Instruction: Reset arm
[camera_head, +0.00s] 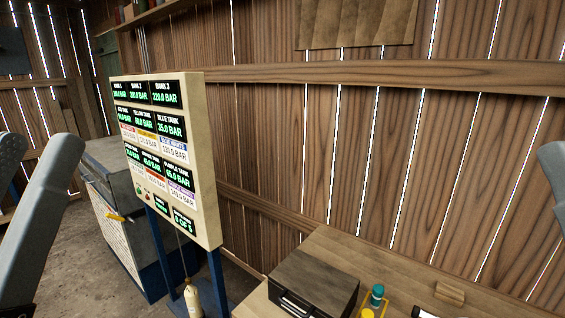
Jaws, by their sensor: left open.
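My left arm comes in at the left edge as grey links, and my left gripper (20,311) shows only as a dark part at the bottom left corner. Its fingertips are hard to make out, and I see nothing held there. It is apart from the display panel. A grey part of my right arm shows at the right edge; its gripper is outside the view. The cream display panel (206,160) stands upright on blue legs and shows green bar readings for several banks and tanks.
A grey cabinet (115,165) with a yellow handle stands behind the panel at left. A wooden bench (335,248) at bottom right holds a dark box (313,282), a teal-capped bottle (377,294) and a small wood block (450,293).

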